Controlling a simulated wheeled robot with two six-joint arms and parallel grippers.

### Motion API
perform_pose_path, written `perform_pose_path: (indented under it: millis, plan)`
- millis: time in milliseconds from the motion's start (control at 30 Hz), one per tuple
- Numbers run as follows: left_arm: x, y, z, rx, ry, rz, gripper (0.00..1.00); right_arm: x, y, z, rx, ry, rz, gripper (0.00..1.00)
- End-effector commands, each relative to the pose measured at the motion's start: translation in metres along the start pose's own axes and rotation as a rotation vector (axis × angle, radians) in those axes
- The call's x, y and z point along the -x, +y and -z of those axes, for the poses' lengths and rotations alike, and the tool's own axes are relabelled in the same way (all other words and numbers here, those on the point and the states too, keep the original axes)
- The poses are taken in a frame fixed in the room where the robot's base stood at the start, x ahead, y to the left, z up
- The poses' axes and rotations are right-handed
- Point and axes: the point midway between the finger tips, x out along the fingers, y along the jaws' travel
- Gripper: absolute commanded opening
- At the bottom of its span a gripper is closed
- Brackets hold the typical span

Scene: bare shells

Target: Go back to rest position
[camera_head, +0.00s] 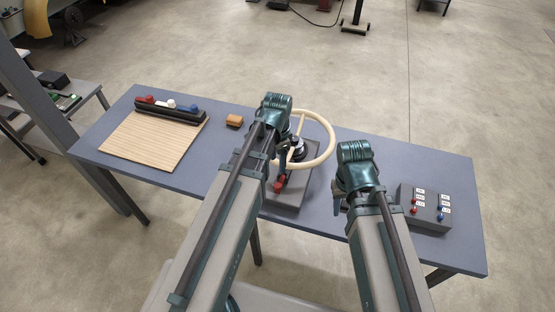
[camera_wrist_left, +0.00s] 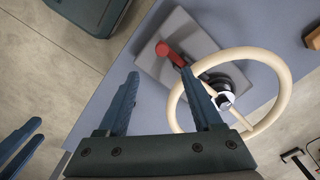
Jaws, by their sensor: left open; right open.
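My left gripper (camera_wrist_left: 160,85) is open and empty in the left wrist view, its two blue fingers apart. It is above the table near a grey box with a red lever (camera_wrist_left: 172,54) and a cream steering wheel (camera_wrist_left: 283,72). In the head view my left wrist (camera_head: 277,108) covers part of the wheel, and its fingers are hidden. My right gripper (camera_head: 338,196) hangs over the table right of the wheel, open, seen partly behind its wrist. Its fingers also show at the left edge of the left wrist view (camera_wrist_left: 20,145).
The blue-grey table (camera_head: 225,160) carries a slatted wooden board (camera_head: 150,140), a black rail with red, white and blue knobs (camera_head: 171,111), an orange-brown block (camera_head: 234,120) and a grey switch box (camera_head: 428,212) near the right end. A shelf rack (camera_head: 45,115) stands left.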

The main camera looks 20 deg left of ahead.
Motion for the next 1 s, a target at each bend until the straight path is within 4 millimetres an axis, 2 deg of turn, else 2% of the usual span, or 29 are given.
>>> perform_pose_path:
  millis: [433,533,633,800,900,1000]
  plan:
    - [-0.001,0.000,0.000,0.000,0.000,0.000,0.67,-0.001,0.000,0.000,0.000,0.000,0.000,0.42]
    - [-0.009,0.009,0.001,0.015,-0.004,0.001,0.67,-0.009,-0.001,0.001,0.000,0.000,0.000,0.42]
    - [-0.035,0.037,0.004,0.082,-0.019,0.007,0.67,-0.034,-0.003,0.002,0.002,0.000,-0.001,0.42]
    - [-0.081,0.099,0.004,0.263,-0.054,0.033,0.67,-0.081,-0.007,0.005,0.008,0.000,-0.002,0.42]
    - [-0.100,0.126,0.003,0.358,-0.067,0.053,0.67,-0.100,-0.009,0.006,0.010,0.000,-0.002,0.42]
    - [-0.111,0.145,0.000,0.429,-0.074,0.069,0.67,-0.111,-0.010,0.006,0.013,0.000,-0.003,0.42]
